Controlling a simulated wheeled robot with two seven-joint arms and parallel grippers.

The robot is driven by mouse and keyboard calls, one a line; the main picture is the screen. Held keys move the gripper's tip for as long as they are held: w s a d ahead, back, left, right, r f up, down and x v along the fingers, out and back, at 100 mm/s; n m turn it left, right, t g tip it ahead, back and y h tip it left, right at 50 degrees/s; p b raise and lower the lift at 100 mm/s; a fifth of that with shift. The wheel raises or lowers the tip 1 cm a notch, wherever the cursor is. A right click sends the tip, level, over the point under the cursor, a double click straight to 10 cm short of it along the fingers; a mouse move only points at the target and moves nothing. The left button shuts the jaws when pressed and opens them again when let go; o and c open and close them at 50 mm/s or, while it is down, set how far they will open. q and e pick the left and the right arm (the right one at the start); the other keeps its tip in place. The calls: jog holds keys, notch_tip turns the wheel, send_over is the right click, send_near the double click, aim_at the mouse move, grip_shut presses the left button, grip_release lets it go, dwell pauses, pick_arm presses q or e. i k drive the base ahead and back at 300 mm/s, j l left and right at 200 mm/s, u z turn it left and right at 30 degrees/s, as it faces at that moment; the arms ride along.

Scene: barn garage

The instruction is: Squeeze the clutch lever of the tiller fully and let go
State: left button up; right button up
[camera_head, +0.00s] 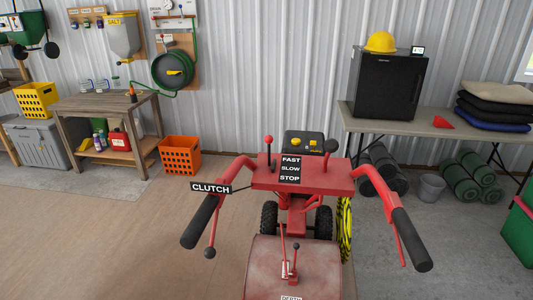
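The red tiller (325,174) stands in front of me with its two handlebars pointing toward me. The left handlebar has a black grip (200,221). A black sign reading CLUTCH (210,187) sits by it. The clutch lever (214,229), a thin red rod with a black ball end, hangs below that grip, with a gap between them. The right handlebar has a black grip (411,240) and another thin red lever (396,236) beside it. Neither of my grippers shows in the head view, and nothing is seen touching the clutch lever.
The tiller's panel (290,169) reads FAST, SLOW, STOP, with a red-knobbed and a black-knobbed lever near it. Short levers (288,268) rise from the red cover below. An orange crate (180,156) and wooden bench stand left; a table (400,120) stands behind right. Floor left is clear.

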aim_at(210, 252)
jog(key=i+j, duration=0.15)
jog(key=j, duration=0.25)
jog(key=i+j, duration=0.2)
jog(key=j, duration=0.2)
jog(key=i+j, duration=0.15)
jog(key=j, duration=0.25)
jog(key=i+j+z, duration=0.1)
jog(key=j, duration=0.3)
jog(key=z, duration=1.8)
jog(key=i+j, duration=0.05)
